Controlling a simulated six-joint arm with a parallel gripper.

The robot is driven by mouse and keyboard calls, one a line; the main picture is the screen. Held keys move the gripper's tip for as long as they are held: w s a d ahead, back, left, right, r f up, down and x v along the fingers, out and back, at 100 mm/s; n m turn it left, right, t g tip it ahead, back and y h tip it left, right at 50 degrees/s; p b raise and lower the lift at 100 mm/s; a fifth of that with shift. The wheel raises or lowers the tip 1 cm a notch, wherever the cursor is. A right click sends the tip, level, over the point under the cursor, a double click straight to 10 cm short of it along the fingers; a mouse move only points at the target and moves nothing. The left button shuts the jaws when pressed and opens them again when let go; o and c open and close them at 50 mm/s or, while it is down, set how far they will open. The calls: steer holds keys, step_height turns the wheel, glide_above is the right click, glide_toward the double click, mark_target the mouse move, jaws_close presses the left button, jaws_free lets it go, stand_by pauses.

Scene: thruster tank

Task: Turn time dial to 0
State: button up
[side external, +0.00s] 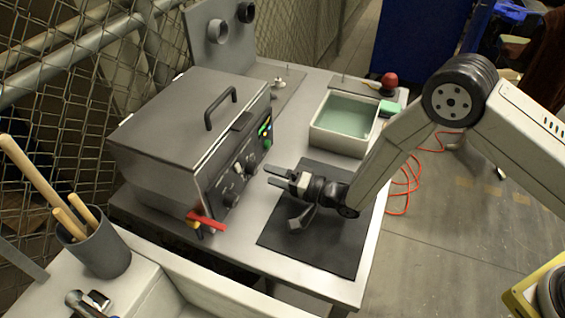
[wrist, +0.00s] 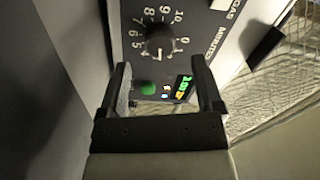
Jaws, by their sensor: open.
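The time dial (wrist: 160,40) is a dark round knob on the tank's black panel, ringed by white numbers and marked MINUTES in the wrist view. A pale mark shows on its lower side, towards the low numbers; the exact setting is hard to read. In the side view the time dial (side external: 250,165) is the upper of two knobs. My gripper (side external: 269,175) is open and empty, its fingers pointing at the panel and apart from it. In the wrist view my gripper (wrist: 159,68) has its fingers spread on either side below the dial.
Near the dial are a green button (wrist: 148,88) and a lit display (wrist: 183,88). The grey tank (side external: 180,110) has a closed lid. A red lever (side external: 206,222) sticks out low on its front. A dark mat (side external: 315,240) lies below my gripper; a tray (side external: 343,125) stands behind.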

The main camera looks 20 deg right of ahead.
mark_target(257, 170)
steer(key=shift+x, duration=1.75)
jaws_close()
steer(key=shift+n, duration=0.3)
steer(key=shift+n, duration=1.2)
jaws_free()
